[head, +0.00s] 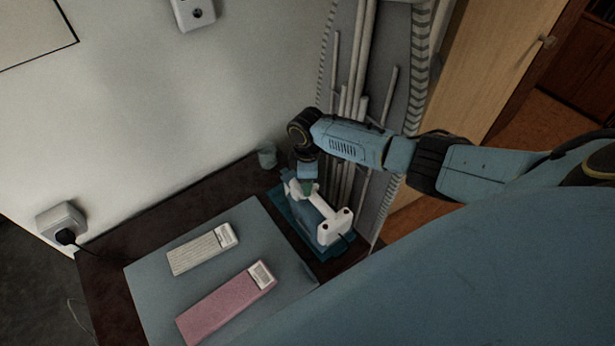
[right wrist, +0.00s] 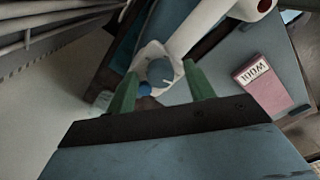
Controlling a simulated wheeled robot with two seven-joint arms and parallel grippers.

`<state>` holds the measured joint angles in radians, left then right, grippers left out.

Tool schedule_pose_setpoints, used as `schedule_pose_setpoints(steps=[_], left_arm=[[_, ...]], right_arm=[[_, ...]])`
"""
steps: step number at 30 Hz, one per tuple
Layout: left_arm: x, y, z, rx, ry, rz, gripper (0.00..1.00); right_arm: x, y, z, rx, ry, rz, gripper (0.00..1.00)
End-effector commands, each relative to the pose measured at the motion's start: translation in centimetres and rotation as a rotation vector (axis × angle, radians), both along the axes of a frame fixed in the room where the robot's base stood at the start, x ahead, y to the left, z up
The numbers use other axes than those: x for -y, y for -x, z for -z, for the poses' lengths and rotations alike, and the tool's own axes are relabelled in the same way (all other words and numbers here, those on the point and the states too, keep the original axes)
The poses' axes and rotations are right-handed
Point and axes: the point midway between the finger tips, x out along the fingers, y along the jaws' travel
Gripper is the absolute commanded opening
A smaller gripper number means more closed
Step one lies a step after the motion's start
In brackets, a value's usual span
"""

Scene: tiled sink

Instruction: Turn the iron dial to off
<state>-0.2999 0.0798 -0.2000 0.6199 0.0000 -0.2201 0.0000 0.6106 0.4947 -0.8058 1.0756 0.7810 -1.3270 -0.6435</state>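The iron (head: 335,229), white and blue, lies on a teal base (head: 294,228) at the table's right edge. In the right wrist view its white handle (right wrist: 205,25) runs up and right from a round blue-grey dial (right wrist: 160,73) with a small pale mark. A small bright blue part (right wrist: 145,89) sits just below the dial. My right gripper (right wrist: 161,69) is open, its green fingers on either side of the dial with gaps showing. In the head view the right gripper (head: 306,187) is over the iron's far end, partly hidden by the arm. My left gripper is not in view.
A grey board (head: 150,275) on the dark table holds a whitish box (head: 198,253) and a pink box (head: 222,305). A small cup (head: 267,156) stands near the wall. Pipes (head: 350,90) rise behind the iron. A plug and socket (head: 62,222) are at left.

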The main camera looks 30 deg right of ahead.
Motion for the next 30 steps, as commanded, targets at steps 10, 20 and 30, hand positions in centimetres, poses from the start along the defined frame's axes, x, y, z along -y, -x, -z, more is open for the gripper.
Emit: schedule_pose_setpoints(steps=[10, 20, 30], left_arm=[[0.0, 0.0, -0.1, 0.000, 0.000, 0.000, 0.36], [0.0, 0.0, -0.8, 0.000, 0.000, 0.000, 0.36], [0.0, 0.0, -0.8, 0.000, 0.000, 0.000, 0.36]], right_arm=[[0.0, 0.0, -0.7, 0.001, 0.000, 0.000, 0.53], [0.1, -0.1, -7.3, 0.004, -0.001, -0.001, 0.53], [0.0, 0.0, -12.7, 0.001, 0.001, 0.000, 0.53]])
